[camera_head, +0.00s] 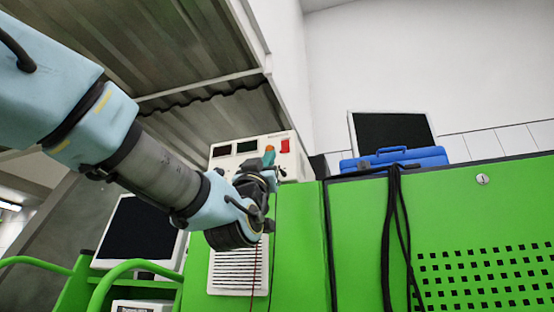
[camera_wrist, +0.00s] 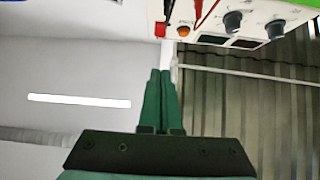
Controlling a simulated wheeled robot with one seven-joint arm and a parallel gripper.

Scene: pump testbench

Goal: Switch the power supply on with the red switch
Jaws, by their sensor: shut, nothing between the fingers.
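The power supply (camera_head: 224,163) is a cream box with dark displays on top of the green cabinet. Its red switch (camera_head: 285,146) shows at the upper right of the front; its on or off position is too small to tell. My gripper (camera_head: 269,151) is shut and empty, its fingertips up in front of the power supply, just left of the switch in the picture. In the wrist view the green fingers (camera_wrist: 162,73) are together, below the panel (camera_wrist: 205,12) at the top edge. Contact cannot be told.
Red and black leads (camera_wrist: 205,14) hang by the panel, near dark knobs (camera_wrist: 233,21) and an orange round part (camera_wrist: 183,31). A blue case (camera_head: 395,158) and a monitor (camera_head: 392,130) stand on the cabinet (camera_head: 360,230) at right. Black cables (camera_head: 391,220) hang down its front.

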